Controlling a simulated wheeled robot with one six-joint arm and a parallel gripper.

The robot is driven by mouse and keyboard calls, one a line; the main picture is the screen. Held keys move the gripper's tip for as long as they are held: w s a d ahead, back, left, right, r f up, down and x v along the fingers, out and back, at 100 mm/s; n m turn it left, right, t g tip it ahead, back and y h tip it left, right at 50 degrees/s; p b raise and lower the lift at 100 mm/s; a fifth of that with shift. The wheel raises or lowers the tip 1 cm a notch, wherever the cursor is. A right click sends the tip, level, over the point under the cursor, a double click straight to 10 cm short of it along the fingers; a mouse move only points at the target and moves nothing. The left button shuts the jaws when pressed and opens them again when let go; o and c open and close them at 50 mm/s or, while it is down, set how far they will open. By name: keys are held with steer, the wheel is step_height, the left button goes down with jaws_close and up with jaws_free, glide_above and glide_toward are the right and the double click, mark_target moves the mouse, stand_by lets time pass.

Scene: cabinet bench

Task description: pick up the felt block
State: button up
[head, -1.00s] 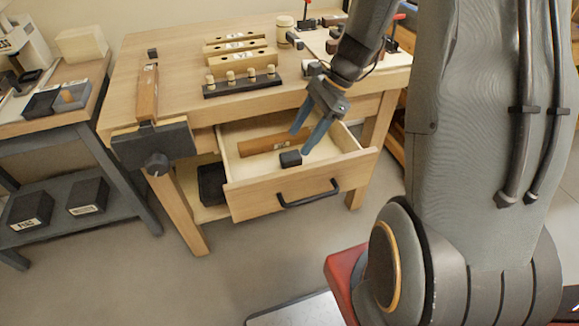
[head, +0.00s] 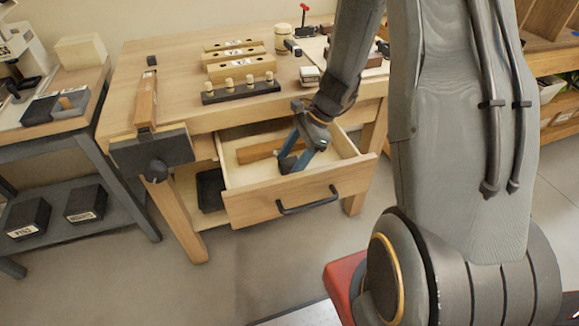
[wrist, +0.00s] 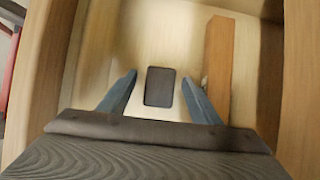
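The felt block is a small dark block (wrist: 160,87) lying on the floor of the open drawer (head: 300,200). In the wrist view it sits between the tips of my two blue fingers, with a gap on each side. My gripper (wrist: 160,92) is open. In the head view my gripper (head: 292,163) reaches down into the drawer, and its fingers hide part of the dark block (head: 287,163). I cannot tell exactly how high the fingertips are above the drawer floor.
A wooden bar (wrist: 218,58) lies in the drawer beside the right finger in the wrist view. The drawer walls surround my gripper. Above stands the bench top (head: 180,95) with a dark pegged rack (head: 240,92) and wooden blocks.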

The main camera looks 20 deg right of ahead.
mark_target(289, 161)
steer(key=c, duration=1.2)
steer(key=shift+r, duration=0.15)
step_height(289, 161, up, 18)
steer(key=p, duration=0.1)
steer(key=shift+o, duration=1)
